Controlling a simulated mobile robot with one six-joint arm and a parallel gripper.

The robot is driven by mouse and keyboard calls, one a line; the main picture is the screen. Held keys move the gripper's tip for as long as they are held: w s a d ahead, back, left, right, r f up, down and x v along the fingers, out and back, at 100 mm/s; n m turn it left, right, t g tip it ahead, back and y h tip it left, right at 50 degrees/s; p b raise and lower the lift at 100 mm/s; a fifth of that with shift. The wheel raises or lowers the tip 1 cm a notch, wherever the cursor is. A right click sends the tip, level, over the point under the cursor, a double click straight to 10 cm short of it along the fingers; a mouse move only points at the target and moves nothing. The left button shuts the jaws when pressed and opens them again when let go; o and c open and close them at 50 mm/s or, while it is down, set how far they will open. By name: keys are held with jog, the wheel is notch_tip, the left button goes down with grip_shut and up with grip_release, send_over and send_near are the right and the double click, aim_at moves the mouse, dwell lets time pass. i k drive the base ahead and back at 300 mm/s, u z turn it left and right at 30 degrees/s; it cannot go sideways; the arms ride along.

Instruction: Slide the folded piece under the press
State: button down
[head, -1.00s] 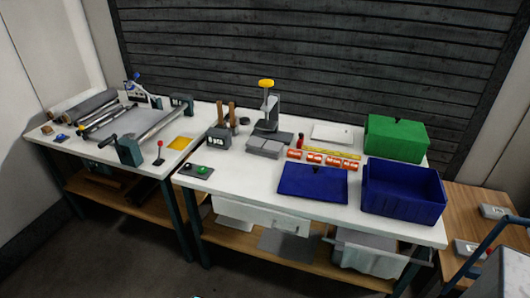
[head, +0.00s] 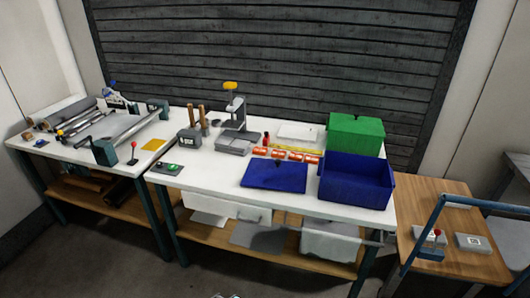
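The press (head: 236,112), a grey upright stand with a yellow knob on top, stands at the back of the white worktable. A flat grey piece (head: 233,147) with a seam across it lies at the front of the press base. I cannot tell at this size whether it is the folded piece or part of the press, nor whether any of it is under the press head. My gripper is not recognisable in view; only a small unclear sliver shows at the bottom edge.
Orange-red rolls (head: 293,154) lie between. A roller bench (head: 120,126) stands left, a wooden side table (head: 420,262) right.

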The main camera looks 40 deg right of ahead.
aim_at(237, 147)
jog(key=z, duration=0.15)
jog(key=k, duration=0.65)
jog(key=u, duration=0.25)
jog(key=i, duration=0.6)
jog(key=u, duration=0.45)
jog(key=i, duration=1.55)
jog(key=z, duration=0.55)
